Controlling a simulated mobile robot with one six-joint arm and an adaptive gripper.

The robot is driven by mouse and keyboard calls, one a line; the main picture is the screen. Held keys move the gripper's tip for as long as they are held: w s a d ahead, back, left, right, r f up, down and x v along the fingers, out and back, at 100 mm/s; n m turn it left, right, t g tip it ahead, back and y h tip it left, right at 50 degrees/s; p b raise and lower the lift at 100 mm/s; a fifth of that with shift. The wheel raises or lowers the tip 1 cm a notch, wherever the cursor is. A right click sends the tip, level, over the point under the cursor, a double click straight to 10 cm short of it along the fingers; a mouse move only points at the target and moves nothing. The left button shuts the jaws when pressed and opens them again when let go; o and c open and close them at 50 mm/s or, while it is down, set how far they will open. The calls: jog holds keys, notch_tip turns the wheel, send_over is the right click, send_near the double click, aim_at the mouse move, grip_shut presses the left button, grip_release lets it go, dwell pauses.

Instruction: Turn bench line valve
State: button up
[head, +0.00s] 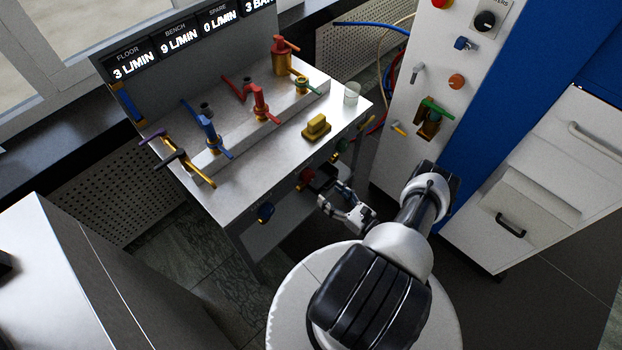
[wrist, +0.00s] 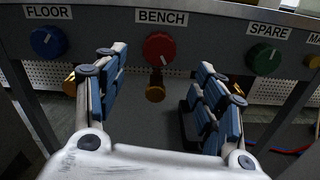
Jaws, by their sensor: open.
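The bench line valve has a round red knob (wrist: 159,47) under the BENCH label (wrist: 161,17) on the front of the metal bench, in the wrist view. A brass fitting (wrist: 155,90) hangs below it. In the head view the red knob (head: 307,174) is partly hidden by my gripper and the dark part beside it. My gripper (wrist: 160,75) is open and empty, its blue-padded fingers to the left and right of the red knob. The fingers appear apart from the knob. In the head view my gripper (head: 335,195) is in front of the bench's front edge.
A blue FLOOR knob (wrist: 48,41) is left and a green SPARE knob (wrist: 263,59) right. On the bench top (head: 285,150) are coloured valves, a yellow block (head: 316,128) and a glass beaker (head: 352,93). A display (head: 180,40) reads BENCH 9 L/MIN. A white panel stands right.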

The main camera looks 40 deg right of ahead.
aim_at(310, 178)
jog(key=w, duration=0.3)
jog(key=w+b, duration=0.1)
jog(key=w, duration=0.6)
jog(key=shift+a, duration=0.4)
jog(key=c, duration=1.1)
